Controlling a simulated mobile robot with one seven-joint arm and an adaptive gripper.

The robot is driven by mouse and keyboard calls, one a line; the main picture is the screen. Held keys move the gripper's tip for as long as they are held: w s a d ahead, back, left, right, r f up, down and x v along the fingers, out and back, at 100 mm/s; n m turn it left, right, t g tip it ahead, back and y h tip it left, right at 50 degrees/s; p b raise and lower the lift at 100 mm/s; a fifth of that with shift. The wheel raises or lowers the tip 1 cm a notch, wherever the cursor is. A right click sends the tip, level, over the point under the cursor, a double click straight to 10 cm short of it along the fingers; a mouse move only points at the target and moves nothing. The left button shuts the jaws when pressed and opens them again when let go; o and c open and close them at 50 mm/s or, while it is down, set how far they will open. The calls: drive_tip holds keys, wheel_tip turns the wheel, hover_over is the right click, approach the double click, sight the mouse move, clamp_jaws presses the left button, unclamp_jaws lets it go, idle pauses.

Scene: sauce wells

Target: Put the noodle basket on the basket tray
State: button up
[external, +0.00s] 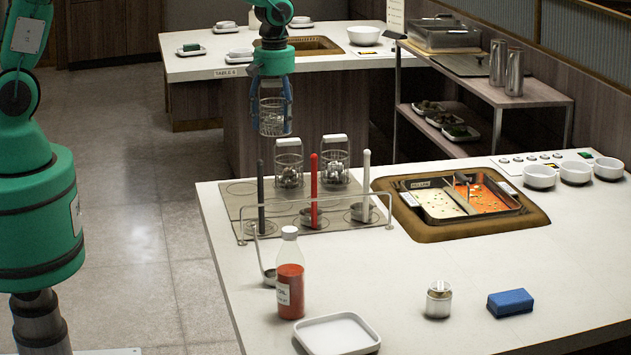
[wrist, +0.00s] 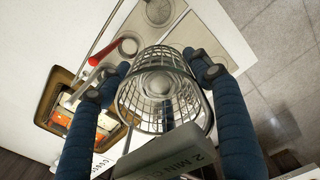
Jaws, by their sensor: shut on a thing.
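My gripper (external: 272,122) is shut on a noodle basket (external: 270,110), a wire mesh cylinder, and holds it in the air near the back-left of the front counter. In the wrist view the basket (wrist: 160,92) sits between my two blue fingers, its mouth towards the camera and its pale handle, marked "2 MIN", at the bottom. Two similar baskets (external: 289,160) (external: 335,160) stand upright on a beige panel (external: 238,192) with round marks. An empty white tray (external: 337,335) lies at the counter's front edge. I cannot tell which one is the basket tray.
Ladles with black, red (external: 314,190) and white handles stand behind a wire rail (external: 320,197). A sauce bottle (external: 290,275), metal jar (external: 438,300) and blue sponge (external: 510,302) stand in front. A two-part sauce well (external: 460,205) is at the right.

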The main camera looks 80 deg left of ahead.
drive_tip(key=a, duration=0.1)
drive_tip(key=s+a+n, duration=0.1)
drive_tip(key=a, duration=0.1)
drive_tip(key=shift+a+r, duration=0.1)
drive_tip(key=shift+s+a+f, duration=0.1)
drive_tip(key=shift+s+f, duration=0.05)
drive_tip(key=shift+f, duration=0.65)
drive_tip(key=f, duration=1.6)
drive_tip(key=shift+w+f, duration=0.2)
drive_tip(key=shift+f, duration=0.1)
drive_tip(key=w+a, duration=0.1)
drive_tip(key=w, duration=0.4)
drive_tip(key=w+a+f, duration=0.1)
drive_tip(key=w, duration=0.4)
drive_tip(key=w+a+b, duration=0.1)
drive_tip(key=w+a, duration=0.1)
drive_tip(key=w, duration=0.3)
drive_tip(key=shift+w+f, duration=0.2)
drive_tip(key=shift+w, duration=0.05)
drive_tip(key=shift+f, duration=1.75)
